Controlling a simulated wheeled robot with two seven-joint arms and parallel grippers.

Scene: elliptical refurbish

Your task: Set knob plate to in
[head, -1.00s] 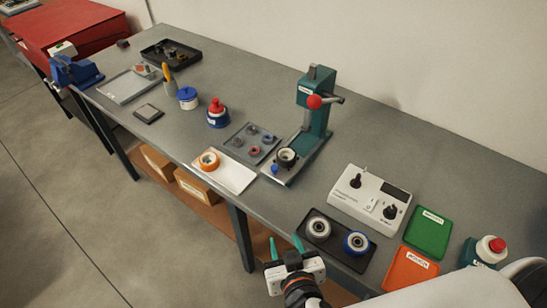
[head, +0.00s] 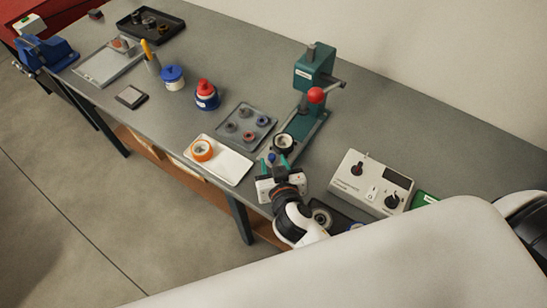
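A teal arbor press (head: 313,68) with a red ball on its lever stands at the table's middle. At its base is a light plate (head: 264,159) with a small blue knob (head: 272,157) at its front end. A dark ring-shaped part (head: 284,141) with a pale centre sits at the press behind the knob. My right gripper (head: 274,164), with teal fingertips, is at the front of the plate. Its fingers are apart, with the knob showing between or just beyond them; I cannot tell if they touch it. The gripper hides part of the plate. My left gripper is out of view.
A white tray (head: 235,172) with an orange ring and a grey tray (head: 263,122) with small parts lie left of the press. A control box (head: 370,181) stands to the right.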

